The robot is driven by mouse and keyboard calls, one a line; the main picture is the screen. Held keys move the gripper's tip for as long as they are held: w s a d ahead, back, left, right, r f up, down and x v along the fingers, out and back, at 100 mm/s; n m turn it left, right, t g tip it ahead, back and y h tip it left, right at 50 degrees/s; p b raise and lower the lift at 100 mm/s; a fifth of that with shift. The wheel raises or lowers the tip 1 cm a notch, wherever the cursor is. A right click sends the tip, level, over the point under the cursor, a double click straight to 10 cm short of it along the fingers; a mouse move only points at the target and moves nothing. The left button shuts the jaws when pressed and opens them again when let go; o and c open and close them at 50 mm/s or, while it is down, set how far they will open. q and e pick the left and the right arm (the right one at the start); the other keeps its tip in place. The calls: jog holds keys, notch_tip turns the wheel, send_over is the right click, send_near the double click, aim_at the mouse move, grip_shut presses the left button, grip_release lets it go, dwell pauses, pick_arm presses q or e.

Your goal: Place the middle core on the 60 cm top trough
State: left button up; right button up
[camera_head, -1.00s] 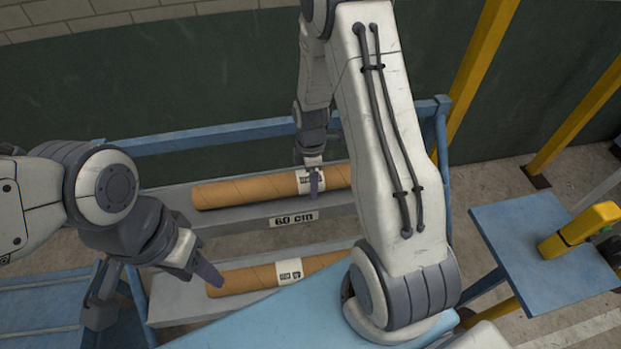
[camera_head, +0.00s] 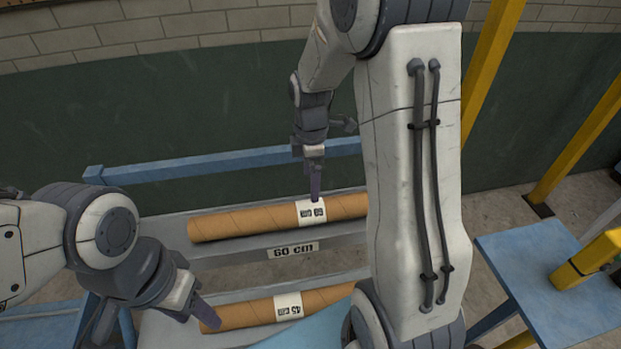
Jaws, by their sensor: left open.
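A brown cardboard core (camera_head: 255,221) with a white label lies in the upper grey trough (camera_head: 349,240), whose front plate (camera_head: 292,250) reads 60 cm. A second brown core (camera_head: 250,313), labelled 45 cm, lies in the lower trough (camera_head: 220,297). My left gripper (camera_head: 208,316) is open at the left end of the lower core; I cannot tell if it touches. My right gripper (camera_head: 315,193) points down with its tip at the upper core's label. It is seen edge-on, so its jaw opening is hidden. My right arm covers the right end of the upper core.
A blue rail (camera_head: 230,163) runs behind the troughs. Yellow posts (camera_head: 490,65) stand at the right. A blue table (camera_head: 540,285) with a yellow object (camera_head: 588,262) is at the right. A dark green wall with pale bricks above closes the back.

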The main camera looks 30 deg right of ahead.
jog(key=shift+a+r, duration=0.1)
jog(key=shift+r, duration=0.25)
jog(key=s+a+r+m, duration=0.2)
jog(key=s+a+r, duration=0.15)
jog(key=a, duration=0.55)
jog(key=s+a+r+m, duration=0.1)
jog(key=s+a+m, duration=0.1)
jog(key=s+a, duration=0.3)
jog(key=s+a+r+m+y, duration=0.1)
jog(key=s+a+m, duration=0.2)
jog(key=s, duration=1)
jog(key=a, duration=0.2)
jog(key=shift+s+a+r+m, duration=0.15)
jog(key=shift+s+a+m, duration=0.15)
jog(key=shift+a, duration=0.05)
